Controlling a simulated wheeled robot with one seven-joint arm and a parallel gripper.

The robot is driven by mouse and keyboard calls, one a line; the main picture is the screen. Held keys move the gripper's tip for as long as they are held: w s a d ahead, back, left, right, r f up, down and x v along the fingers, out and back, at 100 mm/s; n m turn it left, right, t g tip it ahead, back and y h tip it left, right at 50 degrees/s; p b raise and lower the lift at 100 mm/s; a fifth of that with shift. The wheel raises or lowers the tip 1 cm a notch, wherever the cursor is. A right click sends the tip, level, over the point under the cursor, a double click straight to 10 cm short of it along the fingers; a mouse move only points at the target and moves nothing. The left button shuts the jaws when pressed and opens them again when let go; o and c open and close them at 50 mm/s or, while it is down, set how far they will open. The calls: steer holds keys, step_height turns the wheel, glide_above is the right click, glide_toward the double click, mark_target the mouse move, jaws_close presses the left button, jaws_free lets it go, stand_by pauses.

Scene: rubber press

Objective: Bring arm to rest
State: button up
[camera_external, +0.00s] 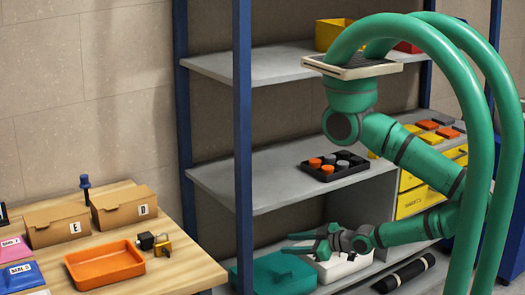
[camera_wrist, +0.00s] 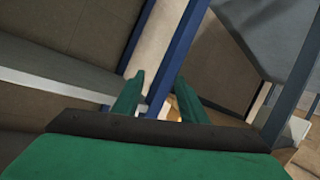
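My green arm reaches in from the right in the external view, with its lower end extended to the left. My gripper (camera_external: 289,243) is low in front of the shelf unit, above the teal box. In the wrist view, the two green fingers of my gripper (camera_wrist: 159,78) stand apart with nothing between them. Through the gap, a blue post (camera_wrist: 176,55) and part of a beige wall show.
The blue-framed shelf (camera_external: 262,189) holds a black tray (camera_external: 338,181) with orange and grey pieces. A teal box (camera_external: 272,274) stands low beneath my gripper. The wooden table (camera_external: 183,262) at left carries an orange tray (camera_external: 105,262) and cardboard boxes (camera_external: 124,208).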

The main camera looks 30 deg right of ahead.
steer(key=w+d+r+m+t+h, duration=0.2)
steer(key=w+d+r+m+h, duration=0.2)
steer(key=d+m, duration=0.4)
steer(key=shift+w+r+t+h, duration=0.3)
steer(key=shift+r+h, duration=0.6)
steer(key=shift+h, duration=0.1)
stand_by(0.4)
steer(key=o, duration=0.4)
steer(key=shift+c, duration=0.2)
